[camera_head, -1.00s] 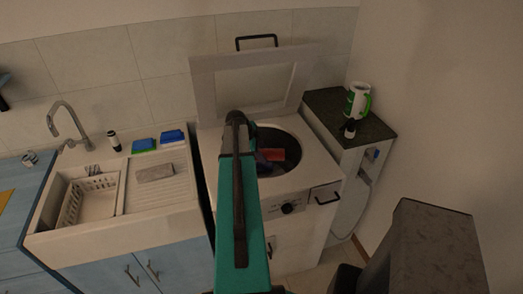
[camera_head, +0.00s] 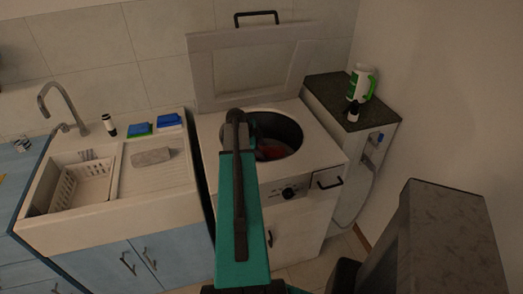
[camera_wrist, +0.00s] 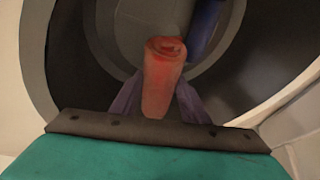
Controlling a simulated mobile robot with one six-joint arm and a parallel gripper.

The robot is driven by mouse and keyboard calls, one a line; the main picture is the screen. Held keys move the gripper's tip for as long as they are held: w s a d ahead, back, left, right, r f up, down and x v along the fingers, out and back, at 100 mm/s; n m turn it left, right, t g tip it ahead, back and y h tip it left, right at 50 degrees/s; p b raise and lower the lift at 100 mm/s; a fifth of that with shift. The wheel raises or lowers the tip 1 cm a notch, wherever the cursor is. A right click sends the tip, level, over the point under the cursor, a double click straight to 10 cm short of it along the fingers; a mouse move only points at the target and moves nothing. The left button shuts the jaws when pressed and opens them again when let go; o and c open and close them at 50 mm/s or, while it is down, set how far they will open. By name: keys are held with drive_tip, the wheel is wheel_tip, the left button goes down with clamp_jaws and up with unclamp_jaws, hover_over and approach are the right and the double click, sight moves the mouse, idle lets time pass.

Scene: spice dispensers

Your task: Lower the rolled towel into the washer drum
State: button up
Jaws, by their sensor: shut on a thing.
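The rolled towel (camera_wrist: 163,75) is orange-red, a short roll with its spiral end showing in the wrist view. In the head view the towel (camera_head: 271,153) is a small reddish patch inside the washer drum (camera_head: 290,127), below the level of the round opening. My arm hides the drum's left part and most of my gripper there. In the wrist view the grey drum wall (camera_wrist: 265,75) surrounds the towel. Whether the towel touches the drum floor, I cannot tell.
The washer lid (camera_head: 258,75) stands open behind the drum. A blue thing (camera_wrist: 207,25) lies in the drum beside the towel. A sink (camera_head: 85,185) stands to the left. A green-and-white jug (camera_head: 361,83) and a dark bottle (camera_head: 353,110) stand on the right counter.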

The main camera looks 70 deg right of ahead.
drive_tip(key=shift+f+b, duration=0.9)
drive_tip(key=shift+f, duration=0.45)
drive_tip(key=o, duration=1.3)
drive_tip(key=shift+r, duration=0.1)
drive_tip(key=shift+b+v, duration=1.6)
drive_tip(key=shift+v, duration=5.2)
